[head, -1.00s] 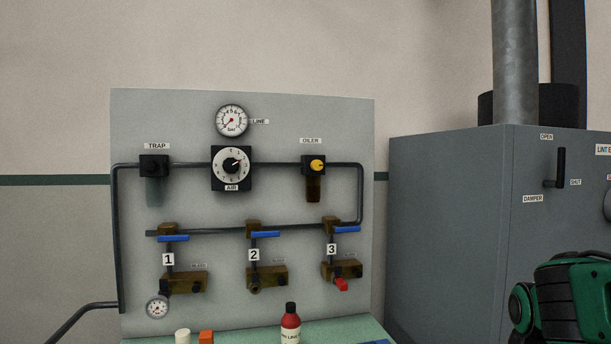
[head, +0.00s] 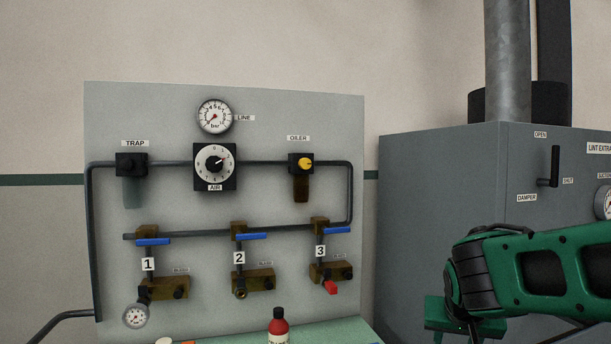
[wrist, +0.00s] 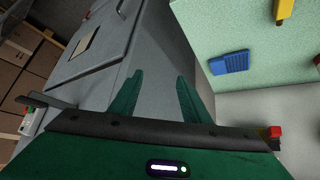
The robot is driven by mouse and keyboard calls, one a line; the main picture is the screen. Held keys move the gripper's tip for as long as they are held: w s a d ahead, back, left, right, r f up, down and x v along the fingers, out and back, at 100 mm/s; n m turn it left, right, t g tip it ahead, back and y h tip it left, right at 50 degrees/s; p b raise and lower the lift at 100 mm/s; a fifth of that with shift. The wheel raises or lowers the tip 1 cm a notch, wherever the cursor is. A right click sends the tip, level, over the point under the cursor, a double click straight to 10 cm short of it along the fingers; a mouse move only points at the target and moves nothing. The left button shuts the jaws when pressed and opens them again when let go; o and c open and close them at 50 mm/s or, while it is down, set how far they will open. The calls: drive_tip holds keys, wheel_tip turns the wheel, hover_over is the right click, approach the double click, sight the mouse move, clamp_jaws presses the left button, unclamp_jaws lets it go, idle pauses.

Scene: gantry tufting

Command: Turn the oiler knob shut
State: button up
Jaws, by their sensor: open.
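The oiler knob (head: 305,163) is a round yellow knob with a dark mark, on a black block under the OILER label at the upper right of the grey panel (head: 225,100). An amber bowl (head: 301,189) hangs below it. In the head view my green arm reaches in at the lower right, well right of the knob and lower in the picture; its fingertips are not clear there. In the wrist view my gripper (wrist: 158,95) shows two green fingers apart with nothing between them. The knob is not in the wrist view.
A grey cabinet (head: 440,210) with a damper lever (head: 555,166) stands right of the panel. A red bottle (head: 278,326) stands on the green bench top (head: 340,333). Three blue-handled valves sit low on the panel. A blue object (wrist: 230,62) lies on a green surface.

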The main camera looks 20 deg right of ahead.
drive_tip(key=w+a+r+t+h, duration=0.2)
drive_tip(key=w+a+r+t, duration=0.15)
drive_tip(key=w+r, duration=0.55)
drive_tip(key=n+t+y, duration=0.3)
drive_tip(key=t+y, duration=0.1)
drive_tip(key=t, duration=0.9)
approach(306, 167)
drive_tip(key=x, duration=0.8)
drive_tip(key=shift+w+r, duration=0.15)
drive_tip(key=c, duration=1)
